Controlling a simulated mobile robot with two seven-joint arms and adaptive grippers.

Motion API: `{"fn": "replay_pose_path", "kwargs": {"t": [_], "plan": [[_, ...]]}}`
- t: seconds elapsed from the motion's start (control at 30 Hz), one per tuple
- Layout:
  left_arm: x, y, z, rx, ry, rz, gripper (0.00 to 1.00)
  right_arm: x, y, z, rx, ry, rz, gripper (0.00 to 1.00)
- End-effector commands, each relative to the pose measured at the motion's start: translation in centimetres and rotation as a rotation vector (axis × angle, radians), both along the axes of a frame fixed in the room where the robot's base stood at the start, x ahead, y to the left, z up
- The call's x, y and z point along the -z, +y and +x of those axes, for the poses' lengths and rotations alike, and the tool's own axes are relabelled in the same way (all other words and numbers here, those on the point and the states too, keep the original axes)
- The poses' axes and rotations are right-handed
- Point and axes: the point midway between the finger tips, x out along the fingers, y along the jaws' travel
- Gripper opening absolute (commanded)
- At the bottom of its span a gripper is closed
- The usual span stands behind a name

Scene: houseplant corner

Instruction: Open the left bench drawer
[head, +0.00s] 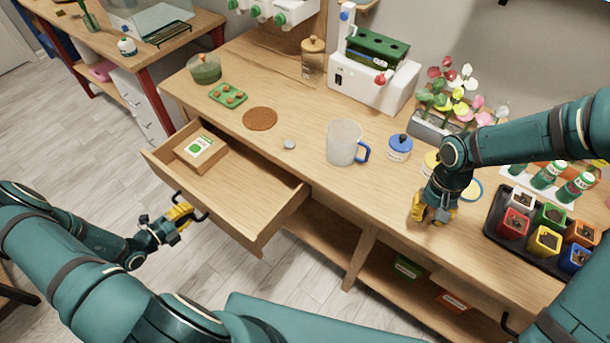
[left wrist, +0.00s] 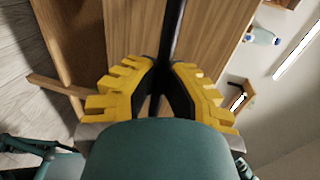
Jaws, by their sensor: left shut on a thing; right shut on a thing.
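The left bench drawer (head: 258,198) is pulled well out from the wooden bench, its inside showing. A small cardboard box (head: 201,151) with a white and green label sits in its left part. My left gripper (head: 183,214) is shut on the dark drawer handle (head: 203,214) at the drawer's front. In the left wrist view the dark handle bar (left wrist: 173,30) runs between the yellow fingers of the left gripper (left wrist: 162,85). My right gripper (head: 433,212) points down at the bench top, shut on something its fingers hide.
On the bench top (head: 300,105) are a brown round mat (head: 260,118), a clear jug (head: 344,142) with a blue handle, a blue-lidded jar (head: 400,147) and a black tray (head: 488,233) of coloured pots. An open shelf (head: 330,238) lies below. Floor before the drawer is clear.

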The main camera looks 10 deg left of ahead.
Motion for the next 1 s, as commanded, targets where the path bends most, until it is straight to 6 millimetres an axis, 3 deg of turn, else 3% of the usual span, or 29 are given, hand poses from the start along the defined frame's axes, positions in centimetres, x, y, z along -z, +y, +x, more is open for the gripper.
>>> {"fn": "replay_pose_path", "kwargs": {"t": [0.23, 0.67, 0.7, 0.77, 1.0], "plan": [[0.0, 0.7, -1.8, 0.000, 0.001, 0.001, 0.00, 0.1, 0.0, 0.0, 0.000, 0.000, 0.000, 0.00], [0.0, 0.9, -2.0, 0.000, 0.000, 0.001, 0.00, 0.1, 0.0, 0.0, 0.000, 0.000, 0.000, 0.00], [0.0, 0.9, -2.0, 0.000, 0.000, 0.001, 0.23, 0.1, 0.0, 0.0, 0.000, 0.000, 0.000, 0.00], [0.0, 0.9, -2.0, 0.000, 0.000, 0.001, 0.41, 0.1, 0.0, 0.0, 0.000, 0.000, 0.000, 0.00], [0.0, 0.8, -2.0, 0.000, 0.000, 0.001, 0.41, 0.1, 0.0, 0.0, 0.000, 0.000, 0.000, 0.00]]}}
